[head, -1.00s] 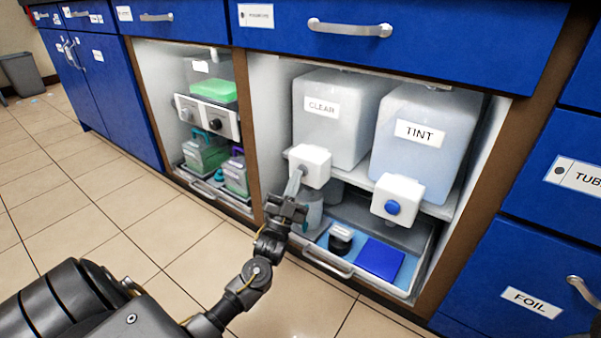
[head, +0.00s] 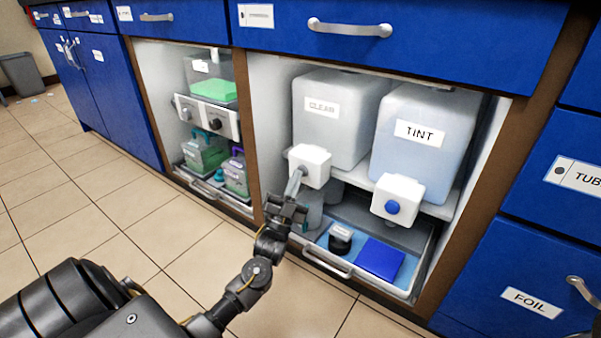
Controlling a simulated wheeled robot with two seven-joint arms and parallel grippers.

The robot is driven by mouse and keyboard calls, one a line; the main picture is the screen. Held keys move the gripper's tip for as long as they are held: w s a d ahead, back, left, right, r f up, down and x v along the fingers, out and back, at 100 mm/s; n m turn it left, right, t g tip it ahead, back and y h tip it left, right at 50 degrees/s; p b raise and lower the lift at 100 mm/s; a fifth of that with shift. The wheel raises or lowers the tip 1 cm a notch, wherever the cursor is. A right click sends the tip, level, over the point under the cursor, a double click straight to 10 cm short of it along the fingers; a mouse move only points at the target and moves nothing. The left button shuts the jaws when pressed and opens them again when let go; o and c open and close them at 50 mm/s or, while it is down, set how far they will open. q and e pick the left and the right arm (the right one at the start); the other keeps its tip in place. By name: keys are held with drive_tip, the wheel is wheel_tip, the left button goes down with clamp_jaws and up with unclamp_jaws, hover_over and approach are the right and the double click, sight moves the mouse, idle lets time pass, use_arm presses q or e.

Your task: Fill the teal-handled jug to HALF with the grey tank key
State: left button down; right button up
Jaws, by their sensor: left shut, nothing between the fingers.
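A jug with a teal handle (head: 203,152) stands in the lower left bay, with green in it. Above it a white tap block (head: 203,107) carries a light grey key (head: 187,115) and a black key (head: 215,124). In the right bay, a white tap block (head: 316,158) under the left clear tank has a grey part, partly hidden by my gripper. My left gripper (head: 294,194) is shut and empty in front of that block; I cannot tell whether it touches. A grey container (head: 314,217) behind the gripper is partly hidden. My right gripper is out of view.
The TINT tank (head: 424,150) has a blue key (head: 392,207). The pulled-out tray (head: 335,266) holds a dark jar (head: 341,241) and a blue block (head: 380,259). A purple-handled jug (head: 236,178) stands beside the teal one. The tiled floor in front is clear.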

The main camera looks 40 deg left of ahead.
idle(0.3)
use_arm(q)
drive_tip(key=shift+s, duration=0.15)
drive_tip(key=shift+s+p, duration=0.6)
drive_tip(key=shift+s, duration=0.15)
drive_tip(key=s+p, duration=0.2)
drive_tip(key=s, duration=0.3)
drive_tip(key=shift+p, duration=0.35)
